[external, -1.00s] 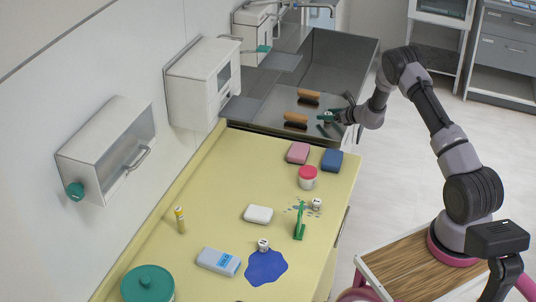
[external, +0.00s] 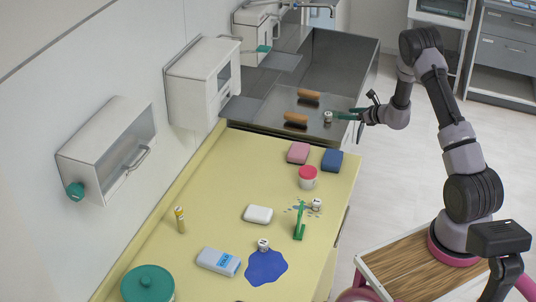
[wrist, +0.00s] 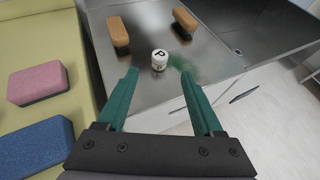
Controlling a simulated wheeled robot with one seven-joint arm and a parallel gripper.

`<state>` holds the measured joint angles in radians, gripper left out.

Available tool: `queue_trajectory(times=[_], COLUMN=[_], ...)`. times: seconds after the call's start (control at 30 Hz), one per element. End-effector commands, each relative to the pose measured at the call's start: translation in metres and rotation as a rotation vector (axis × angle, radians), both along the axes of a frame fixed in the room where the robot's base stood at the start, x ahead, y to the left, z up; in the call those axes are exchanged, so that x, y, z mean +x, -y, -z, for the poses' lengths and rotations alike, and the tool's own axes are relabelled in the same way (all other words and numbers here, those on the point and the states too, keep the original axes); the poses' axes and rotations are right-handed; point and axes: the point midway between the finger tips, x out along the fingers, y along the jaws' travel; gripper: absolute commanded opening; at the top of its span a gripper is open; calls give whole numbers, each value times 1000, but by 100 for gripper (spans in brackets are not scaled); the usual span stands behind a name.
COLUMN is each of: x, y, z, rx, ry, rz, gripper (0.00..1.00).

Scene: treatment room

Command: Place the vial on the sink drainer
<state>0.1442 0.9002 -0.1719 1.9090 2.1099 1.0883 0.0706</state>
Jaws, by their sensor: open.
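A small white-capped vial (external: 328,117) stands upright on the metal sink drainer (external: 262,112), near its right edge. In the wrist view the vial (wrist: 159,60) has a dark letter on its cap and stands just beyond my fingertips. My gripper (external: 345,115) is open, with its green fingers pointing at the vial from the right. In the wrist view my gripper (wrist: 157,80) has its two fingers spread wide, and nothing is held between them.
Two brushes with orange-brown backs (external: 308,95) (external: 295,118) lie on the drainer left of the vial. A pink sponge (external: 298,152), a blue sponge (external: 332,160) and a red-lidded jar (external: 308,177) are on the yellow counter. The sink basin (wrist: 255,35) lies beyond the drainer.

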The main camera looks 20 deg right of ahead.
Motion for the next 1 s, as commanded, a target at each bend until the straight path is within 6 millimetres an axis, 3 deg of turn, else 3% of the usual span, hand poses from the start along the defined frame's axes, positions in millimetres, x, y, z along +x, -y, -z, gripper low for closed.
queue_trajectory(times=[0.07,0.17,0.27,0.37,0.5,0.7,0.87,1.0], x=[-3,-8,-19,-45,-101,-198,-280,-346], y=[-1,-16,-46,-84,-129,-170,-180,-173], z=[-8,-34,-85,-146,-217,-287,-319,-333], rx=[-4,-27,-83,-176,-338,-632,-918,-1202], ry=[6,26,67,120,195,297,366,407], rz=[-11,-75,-208,-387,-636,-960,-1185,-1347], gripper=[68,68,68,68,68,68,68,68])
